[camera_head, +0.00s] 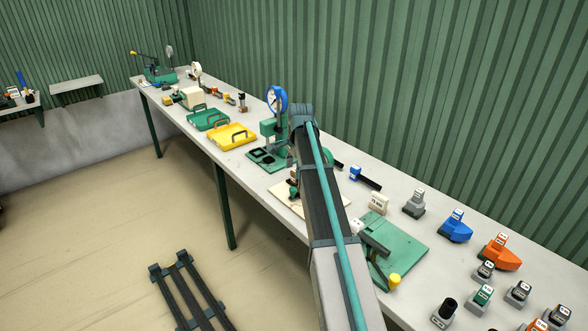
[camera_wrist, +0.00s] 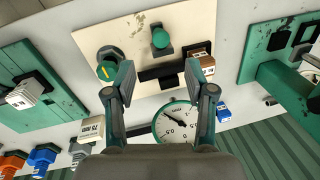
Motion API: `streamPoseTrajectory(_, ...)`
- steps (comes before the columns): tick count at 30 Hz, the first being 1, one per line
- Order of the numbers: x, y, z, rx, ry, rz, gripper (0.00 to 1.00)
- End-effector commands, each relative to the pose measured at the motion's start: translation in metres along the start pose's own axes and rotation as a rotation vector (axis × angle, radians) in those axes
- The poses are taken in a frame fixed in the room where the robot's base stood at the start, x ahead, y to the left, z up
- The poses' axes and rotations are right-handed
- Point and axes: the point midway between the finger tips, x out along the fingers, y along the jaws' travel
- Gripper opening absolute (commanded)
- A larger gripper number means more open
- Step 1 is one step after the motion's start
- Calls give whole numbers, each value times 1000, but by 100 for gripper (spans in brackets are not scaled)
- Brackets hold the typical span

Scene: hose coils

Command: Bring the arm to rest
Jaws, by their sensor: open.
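My gripper is open and empty in the wrist view (camera_wrist: 154,84), with its two green-tipped fingers spread wide. It hangs over a cream board (camera_wrist: 105,35) on the bench. The board carries a green knob with a yellow mark (camera_wrist: 110,66), a green round button (camera_wrist: 160,38) and a brown block with a white label (camera_wrist: 200,55). A round white gauge (camera_wrist: 176,123) shows between the fingers, nearer the wrist. In the head view my arm reaches over the bench and hides the gripper and part of the cream board (camera_head: 281,190).
A long grey bench (camera_head: 207,149) runs along a green corrugated wall. A green plate (camera_head: 405,240) lies on the near side, with labelled blocks beyond it.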

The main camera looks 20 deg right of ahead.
Motion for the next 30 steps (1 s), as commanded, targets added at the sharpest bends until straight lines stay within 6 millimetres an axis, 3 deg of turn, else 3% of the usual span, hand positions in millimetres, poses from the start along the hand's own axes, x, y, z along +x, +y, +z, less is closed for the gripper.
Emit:
streamPoseTrajectory(9, 3, 2, 2, -8, 0, 1, 54)
streamPoseTrajectory(14, 35, 22, 26, -107, -6, 15, 54)
streamPoseTrajectory(20, 116, 85, 91, -419, -22, 48, 54)
streamPoseTrajectory(24, 173, 146, 142, -696, -39, 75, 54)
streamPoseTrajectory(30, 228, 235, 201, -1075, -71, 105, 54)
